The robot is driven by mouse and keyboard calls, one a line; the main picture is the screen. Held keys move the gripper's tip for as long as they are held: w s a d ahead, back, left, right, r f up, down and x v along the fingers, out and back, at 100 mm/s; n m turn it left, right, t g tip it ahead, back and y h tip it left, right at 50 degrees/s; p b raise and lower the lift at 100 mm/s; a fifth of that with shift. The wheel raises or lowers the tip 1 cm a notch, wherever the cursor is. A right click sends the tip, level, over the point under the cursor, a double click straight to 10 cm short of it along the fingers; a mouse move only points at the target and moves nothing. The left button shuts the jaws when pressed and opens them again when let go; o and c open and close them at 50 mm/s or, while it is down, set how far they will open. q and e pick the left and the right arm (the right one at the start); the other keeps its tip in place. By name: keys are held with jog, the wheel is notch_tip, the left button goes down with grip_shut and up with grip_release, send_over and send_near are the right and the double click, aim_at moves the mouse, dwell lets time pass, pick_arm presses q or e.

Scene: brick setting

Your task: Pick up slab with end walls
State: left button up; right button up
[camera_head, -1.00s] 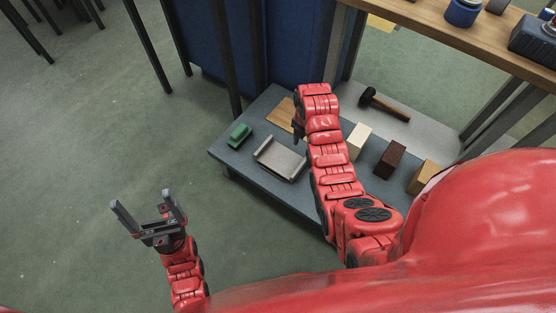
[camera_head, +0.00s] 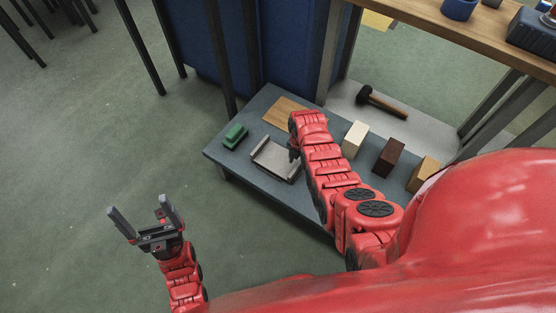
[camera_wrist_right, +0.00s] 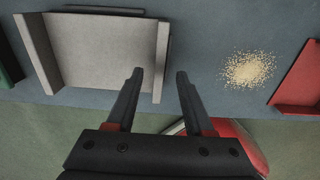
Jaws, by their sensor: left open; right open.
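The slab with end walls (camera_head: 278,163) is a light grey flat piece with a raised wall at each end, lying on the low blue-grey platform. In the right wrist view the slab (camera_wrist_right: 95,48) fills the upper left, its right end wall close to my left-hand fingertip. My right gripper (camera_wrist_right: 159,74) is open and empty, beside the slab's right end; whether a finger touches it I cannot tell. In the head view it is mostly hidden by its own red arm. My left gripper (camera_head: 140,208) is open and empty, over the floor left of the platform.
A green block (camera_head: 235,136) and a wooden board (camera_head: 284,112) lie near the slab. Cream (camera_head: 354,139), dark brown (camera_head: 389,157) and tan (camera_head: 423,174) blocks and a hammer (camera_head: 382,102) lie right. The wrist view shows a grainy pile (camera_wrist_right: 247,69) and a red object (camera_wrist_right: 299,82).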

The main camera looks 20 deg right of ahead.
aim_at(297, 166)
jog(key=shift+f+b, duration=0.5)
jog(key=shift+f, duration=1)
grip_shut()
jog(key=shift+w+r, duration=0.1)
